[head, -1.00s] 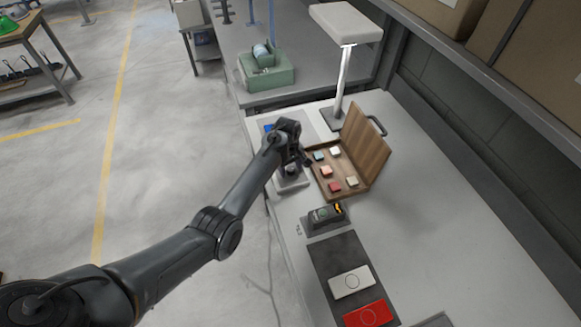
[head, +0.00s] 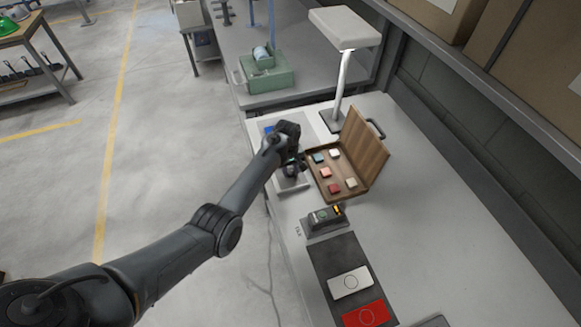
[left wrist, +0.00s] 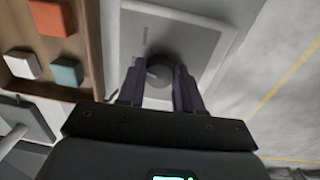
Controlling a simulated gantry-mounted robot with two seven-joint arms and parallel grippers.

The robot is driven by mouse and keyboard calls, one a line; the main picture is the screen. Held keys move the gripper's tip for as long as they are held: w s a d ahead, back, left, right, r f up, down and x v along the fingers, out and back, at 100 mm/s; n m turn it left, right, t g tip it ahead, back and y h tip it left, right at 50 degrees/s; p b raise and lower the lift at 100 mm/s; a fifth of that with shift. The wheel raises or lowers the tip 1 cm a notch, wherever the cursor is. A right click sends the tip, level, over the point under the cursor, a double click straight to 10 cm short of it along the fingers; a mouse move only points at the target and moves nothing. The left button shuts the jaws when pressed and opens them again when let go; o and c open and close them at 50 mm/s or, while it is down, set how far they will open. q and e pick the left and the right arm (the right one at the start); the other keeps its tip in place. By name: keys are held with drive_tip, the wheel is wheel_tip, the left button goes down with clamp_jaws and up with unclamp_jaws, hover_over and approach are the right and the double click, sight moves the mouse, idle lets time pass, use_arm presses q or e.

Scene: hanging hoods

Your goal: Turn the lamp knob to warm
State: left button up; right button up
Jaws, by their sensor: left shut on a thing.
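A round dark knob (left wrist: 159,70) sits on a pale square plate (left wrist: 196,37) in the left wrist view. My left gripper (left wrist: 159,82) has one finger on each side of the knob and is shut on it. In the head view my left gripper (head: 291,163) points down over the pale plate (head: 292,185), mostly hiding the knob. The desk lamp (head: 345,27) stands behind, with a white flat head on a slim post. The knob's markings cannot be read. My right gripper is not in view.
An open wooden case (head: 366,160) with several coloured blocks stands close right of the plate. A small dark device (head: 324,220) and a dark mat (head: 337,258) with white and red pieces lie nearer. The bench's right side is clear.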

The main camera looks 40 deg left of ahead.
use_arm(q)
drive_tip(key=shift+r+m+p, duration=0.15)
drive_tip(key=shift+m+p, duration=0.35)
drive_tip(key=shift+m, duration=0.4)
drive_tip(key=m+p, duration=0.1)
drive_tip(key=m, duration=0.1)
drive_tip(key=shift+m, duration=0.4)
drive_tip(key=m, duration=0.4)
drive_tip(key=shift+a, duration=0.1)
drive_tip(key=shift+m, duration=0.3)
drive_tip(key=o, duration=1)
drive_tip(key=shift+o, duration=0.2)
drive_tip(key=shift+p, duration=0.3)
